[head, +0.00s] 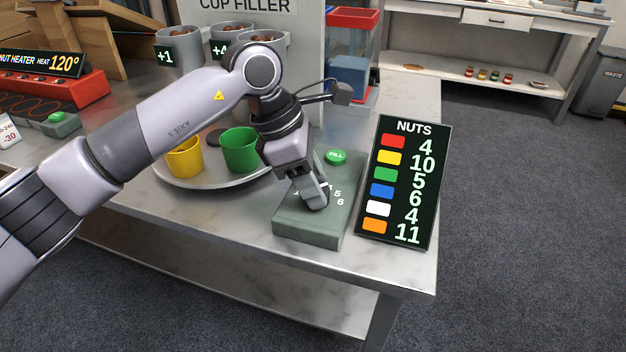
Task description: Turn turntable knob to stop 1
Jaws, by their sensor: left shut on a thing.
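My left gripper (316,198) reaches down onto the grey-green control box (306,230) near the table's front right corner. It is shut on the turntable knob, which the fingers hide almost wholly. The numbers 5 and 6 show on the box to the right of the fingers; the other stop marks are mostly covered, so I cannot tell where the knob points. A green FILL button (336,157) is on the box behind the gripper. The round turntable (205,183) is left of the box and carries a yellow cup (184,158) and a green cup (239,150). My right gripper is out of view.
A black NUTS board (404,183) with colours and numbers stands close to the right of the box. The cup filler (300,50) stands behind the turntable. The nut heater (62,92) is at the left. The table's front right corner is bare.

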